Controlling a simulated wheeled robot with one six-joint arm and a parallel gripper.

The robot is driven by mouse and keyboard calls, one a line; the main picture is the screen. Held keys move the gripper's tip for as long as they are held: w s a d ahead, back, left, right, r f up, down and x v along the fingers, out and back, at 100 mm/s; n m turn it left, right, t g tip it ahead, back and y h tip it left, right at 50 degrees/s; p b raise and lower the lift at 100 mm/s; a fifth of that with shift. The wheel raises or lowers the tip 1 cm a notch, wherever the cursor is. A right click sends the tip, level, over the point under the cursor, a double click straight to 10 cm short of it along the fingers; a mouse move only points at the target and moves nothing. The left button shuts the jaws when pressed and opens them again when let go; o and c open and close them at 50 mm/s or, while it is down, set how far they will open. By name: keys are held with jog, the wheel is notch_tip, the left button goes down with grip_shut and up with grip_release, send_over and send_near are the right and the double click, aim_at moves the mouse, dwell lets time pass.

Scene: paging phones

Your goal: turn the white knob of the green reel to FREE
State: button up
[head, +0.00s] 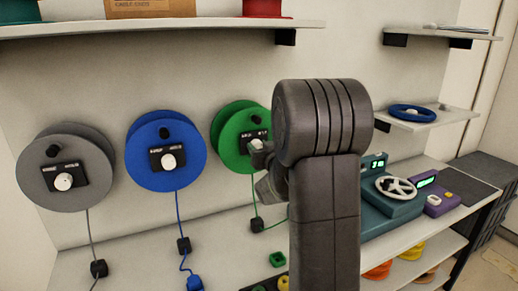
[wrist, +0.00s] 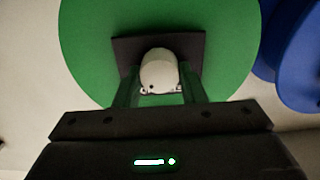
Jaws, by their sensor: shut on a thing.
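The green reel (head: 228,124) is mounted on the wall, right of the blue reel, and is partly hidden by my arm in the head view. It fills the upper middle of the wrist view (wrist: 90,45). Its white knob (wrist: 159,72) sits on a dark plate (wrist: 125,48). My gripper (wrist: 160,88) is at the knob, with one finger on each side of it, shut on it. In the head view the gripper (head: 264,158) shows only in part beside my arm. The plate's lettering and the knob's pointer direction cannot be read.
The blue reel (head: 138,168) and the grey reel (head: 38,188) hang to the left, with cords running down to plugs. A shelf (head: 220,24) runs above. A teal device with a white handwheel (head: 396,188) and a purple device (head: 440,204) stand on the bench at right.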

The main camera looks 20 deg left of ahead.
jog(key=shift+f+b, duration=0.15)
jog(key=shift+b, duration=0.15)
jog(key=n+b, duration=0.8)
jog(key=b, duration=0.1)
jog(key=n+b, duration=0.9)
jog(key=shift+s+a+f+n+b, duration=0.1)
jog(key=shift+s+n+b, duration=0.05)
jog(key=shift+n+b, duration=0.2)
jog(key=shift+n, duration=0.25)
jog(key=o, duration=1)
jog(key=p+v, duration=0.1)
jog(key=v, duration=1.2)
jog(key=shift+s+d, duration=0.25)
jog(key=shift+d, duration=0.1)
